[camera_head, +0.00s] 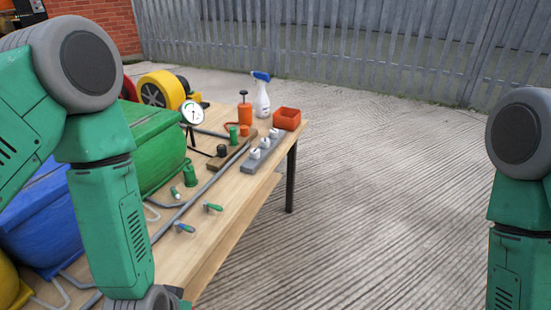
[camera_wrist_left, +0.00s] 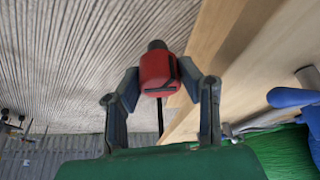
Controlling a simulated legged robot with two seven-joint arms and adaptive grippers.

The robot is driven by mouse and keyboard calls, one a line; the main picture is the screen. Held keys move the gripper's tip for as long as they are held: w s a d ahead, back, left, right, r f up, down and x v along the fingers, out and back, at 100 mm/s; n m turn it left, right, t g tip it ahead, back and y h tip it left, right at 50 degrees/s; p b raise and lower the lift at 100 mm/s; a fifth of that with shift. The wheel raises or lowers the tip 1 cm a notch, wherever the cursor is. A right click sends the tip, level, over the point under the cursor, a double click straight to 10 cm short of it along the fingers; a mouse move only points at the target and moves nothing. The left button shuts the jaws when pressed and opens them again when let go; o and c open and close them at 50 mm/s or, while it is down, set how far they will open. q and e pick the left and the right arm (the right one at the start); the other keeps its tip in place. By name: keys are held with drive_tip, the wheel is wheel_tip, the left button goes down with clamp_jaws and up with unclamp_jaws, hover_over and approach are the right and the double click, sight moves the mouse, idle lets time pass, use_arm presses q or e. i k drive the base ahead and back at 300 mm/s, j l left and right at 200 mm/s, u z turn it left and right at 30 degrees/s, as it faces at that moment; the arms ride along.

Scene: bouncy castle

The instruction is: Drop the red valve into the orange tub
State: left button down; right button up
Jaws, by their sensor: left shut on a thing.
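The red valve (camera_wrist_left: 158,68), with a dark stub on its end, shows in the left wrist view. It sits between the two fingers of my left gripper (camera_wrist_left: 159,82), which is shut on it, held beside the table edge with paved ground behind. The orange tub (camera_head: 287,118), small, square and open-topped, stands on the far right corner of the wooden table in the head view. The left gripper and the valve are not visible in the head view. My right gripper is out of view; only part of its arm shows at the right.
On the table (camera_head: 232,205), a spray bottle (camera_head: 262,95), an orange pump can (camera_head: 245,110), a grey block with white knobs (camera_head: 262,153) and a gauge (camera_head: 191,113) stand near the tub. Green and blue bins (camera_head: 45,215) fill the left side. The ground right of the table is clear.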

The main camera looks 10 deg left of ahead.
sight(282, 123)
drive_tip(key=i+l+u, duration=0.35)
drive_tip(key=i+l, duration=0.8)
